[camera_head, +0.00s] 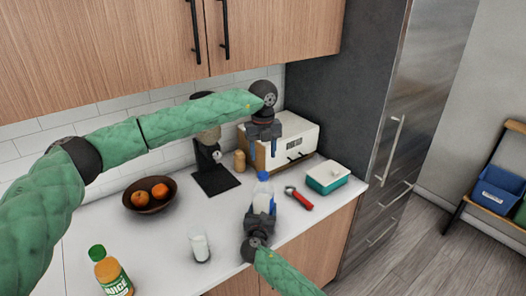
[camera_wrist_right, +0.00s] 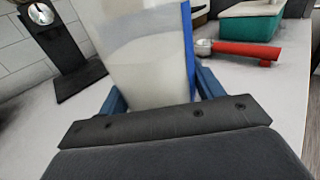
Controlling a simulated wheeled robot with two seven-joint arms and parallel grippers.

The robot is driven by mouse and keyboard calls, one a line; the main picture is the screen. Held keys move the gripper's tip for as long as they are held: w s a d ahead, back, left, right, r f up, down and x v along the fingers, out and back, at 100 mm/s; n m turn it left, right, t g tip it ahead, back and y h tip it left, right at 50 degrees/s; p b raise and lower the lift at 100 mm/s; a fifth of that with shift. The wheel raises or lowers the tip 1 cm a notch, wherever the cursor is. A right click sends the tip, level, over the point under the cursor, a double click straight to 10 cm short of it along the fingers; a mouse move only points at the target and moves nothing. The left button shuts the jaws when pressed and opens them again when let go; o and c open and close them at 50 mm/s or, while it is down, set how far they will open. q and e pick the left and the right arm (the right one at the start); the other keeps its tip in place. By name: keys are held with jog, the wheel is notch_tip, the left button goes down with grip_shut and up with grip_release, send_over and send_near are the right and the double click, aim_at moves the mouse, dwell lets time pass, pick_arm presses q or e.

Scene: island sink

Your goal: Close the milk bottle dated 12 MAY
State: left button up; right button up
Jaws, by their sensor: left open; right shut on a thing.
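A milk bottle (camera_head: 263,188), pale and translucent with blue at its top and side, stands upright on the counter. My right gripper (camera_head: 261,212) is shut on it from the front. In the right wrist view the bottle's white body (camera_wrist_right: 145,55) is between the blue fingers, with a blue strip along its right side. No date is readable, and I cannot tell whether the blue top is a cap. My left gripper (camera_head: 265,150) points down, open, above and apart from the bottle, in front of the toaster. I see nothing in its jaws.
A red-handled tool (camera_head: 299,198) and a teal box (camera_head: 327,177) are right of the bottle. The toaster (camera_head: 290,143) and a black coffee machine (camera_head: 210,165) stand behind. A glass of milk (camera_head: 200,245), fruit bowl (camera_head: 150,202) and juice bottle (camera_head: 111,273) are left.

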aim_at(263, 173)
pick_arm(q)
jog(key=shift+f, duration=3.9)
jog(key=shift+c, duration=0.2)
jog(key=c, duration=1)
jog(key=shift+o, duration=0.2)
jog(key=m, duration=0.4)
jog(key=shift+m, duration=0.3)
jog(key=m, duration=1.3)
jog(key=o, duration=1.2)
jog(key=shift+c, duration=0.2)
